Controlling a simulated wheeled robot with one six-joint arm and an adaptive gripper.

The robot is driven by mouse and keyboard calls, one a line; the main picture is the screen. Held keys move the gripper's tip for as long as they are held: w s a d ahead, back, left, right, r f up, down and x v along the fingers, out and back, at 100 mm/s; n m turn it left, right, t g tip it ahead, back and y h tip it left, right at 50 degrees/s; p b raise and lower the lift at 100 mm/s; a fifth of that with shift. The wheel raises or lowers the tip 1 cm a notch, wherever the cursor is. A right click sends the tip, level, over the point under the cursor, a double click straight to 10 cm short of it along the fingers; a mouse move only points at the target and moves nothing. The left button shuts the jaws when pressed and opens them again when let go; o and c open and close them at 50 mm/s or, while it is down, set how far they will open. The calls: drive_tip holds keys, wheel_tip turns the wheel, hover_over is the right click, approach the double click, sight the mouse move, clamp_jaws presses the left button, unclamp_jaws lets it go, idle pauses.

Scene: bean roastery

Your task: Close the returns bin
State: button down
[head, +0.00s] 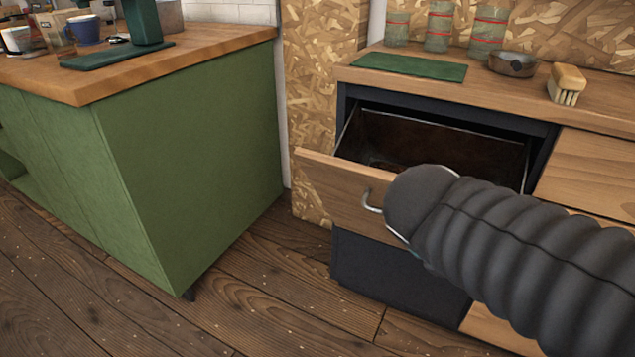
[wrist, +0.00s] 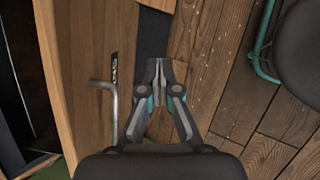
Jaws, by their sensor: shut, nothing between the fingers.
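The returns bin appears to be the pulled-out drawer (head: 325,185) in the dark cabinet at right in the head view. Its front is pale wood with a bent metal handle (head: 371,203), and its dark inside shows from above. In the wrist view the wooden front (wrist: 88,50) stands at left, with the handle (wrist: 112,112) and a small dark label too small to read. My gripper (wrist: 157,65) is shut and empty, to the right of the handle and apart from it, on the outer side of the front. In the head view my dark sleeved arm hides it.
The wooden counter (head: 480,85) above the drawer holds a green mat (head: 410,66), several jars, a metal bowl (head: 513,64) and a brush (head: 566,84). A green cabinet (head: 190,160) stands left, with open plank floor between. A dark stool (wrist: 300,50) shows in the wrist view.

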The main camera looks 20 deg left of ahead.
drive_tip(key=s+a+r+n+t+y+b, duration=0.1)
drive_tip(key=s+a+r+n+t+b, duration=0.2)
drive_tip(key=a+n, duration=0.8)
drive_tip(key=s+a+r+n+t+y+b, duration=0.15)
drive_tip(key=a+n+t, duration=0.45)
drive_tip(key=a, duration=1.1)
approach(325, 169)
drive_tip(key=w+f, duration=0.2)
drive_tip(key=w, duration=0.2)
drive_tip(key=shift+w+d+r, duration=0.2)
drive_tip(key=shift+w, duration=0.3)
drive_tip(key=shift+w+d+r, duration=0.15)
drive_tip(key=shift+w+d, duration=0.1)
drive_tip(key=shift+w, duration=0.25)
drive_tip(key=shift+y, duration=0.35)
